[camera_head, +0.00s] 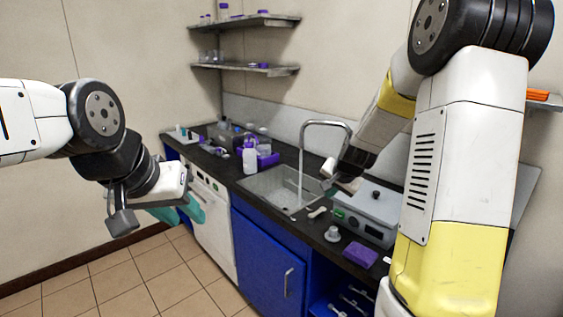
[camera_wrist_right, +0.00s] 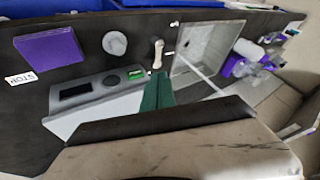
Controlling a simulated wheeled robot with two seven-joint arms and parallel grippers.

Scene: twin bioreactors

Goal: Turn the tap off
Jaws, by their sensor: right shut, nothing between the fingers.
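The chrome gooseneck tap (camera_head: 326,123) arches over the sink (camera_head: 262,184) in the head view. A thin pale vertical line below its spout looks like running water. I cannot make out the tap's handle; my right arm and gripper cover the area around its base. My right gripper (camera_head: 328,178) is beside the tap, above the sink's right edge, with its teal fingers together and empty. The closed fingers also show in the right wrist view (camera_wrist_right: 158,92), with the sink (camera_wrist_right: 203,46) beyond. My left gripper (camera_head: 179,211) hangs open and empty in front of the white dishwasher.
A grey device (camera_head: 368,208) stands on the counter right of the sink, close to my right gripper. A purple box (camera_head: 361,255), a white round item (camera_head: 332,234) and a small white tool (camera_head: 317,212) lie in front. Bottles (camera_head: 249,158) stand left of the sink.

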